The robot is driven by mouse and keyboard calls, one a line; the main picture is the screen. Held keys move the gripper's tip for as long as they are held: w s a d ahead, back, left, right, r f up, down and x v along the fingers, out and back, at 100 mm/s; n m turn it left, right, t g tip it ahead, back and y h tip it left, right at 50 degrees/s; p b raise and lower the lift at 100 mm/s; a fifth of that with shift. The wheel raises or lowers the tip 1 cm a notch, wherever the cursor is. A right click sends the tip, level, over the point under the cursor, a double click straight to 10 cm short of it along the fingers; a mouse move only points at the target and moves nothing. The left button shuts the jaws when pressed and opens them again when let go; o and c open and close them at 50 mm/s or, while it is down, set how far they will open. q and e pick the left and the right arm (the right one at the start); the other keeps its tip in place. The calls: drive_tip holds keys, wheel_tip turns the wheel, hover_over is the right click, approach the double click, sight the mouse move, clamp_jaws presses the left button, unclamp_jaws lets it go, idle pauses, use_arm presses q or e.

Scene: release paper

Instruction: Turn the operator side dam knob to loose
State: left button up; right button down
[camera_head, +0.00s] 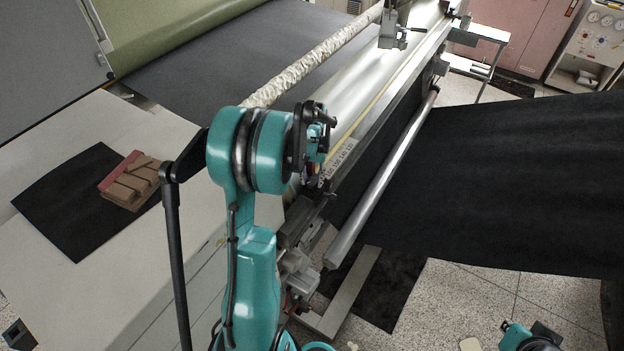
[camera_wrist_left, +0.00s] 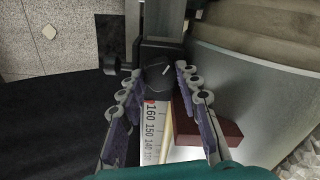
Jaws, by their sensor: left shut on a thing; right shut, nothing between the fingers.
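The operator side dam knob (camera_wrist_left: 157,78) is a dark round knob with a short white mark, seen in the left wrist view at the end of a white ruler scale. My left gripper (camera_wrist_left: 156,70) has a finger on each side of it and is shut on it. In the head view my left gripper (camera_head: 318,138) is at the near end of the machine, with its wrist covering the knob. A teal and black part of my right arm shows at the bottom right edge; its fingers are not seen.
The ruler scale (camera_wrist_left: 152,130) runs beside a dark red block (camera_wrist_left: 222,133). A long metal bar (camera_head: 375,195) and a black sheet (camera_head: 520,180) lie right of the machine. A wrapped roller (camera_head: 310,65) is behind. A brown block (camera_head: 132,183) lies on a black mat (camera_head: 75,215) at left.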

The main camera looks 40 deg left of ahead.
sight(312, 181)
use_arm(q)
drive_tip(key=shift+m, duration=1.6)
drive_tip(key=o, duration=1.2)
drive_tip(key=shift+c, duration=0.2)
drive_tip(key=shift+r, duration=0.1)
wheel_tip(312, 181, up, 12)
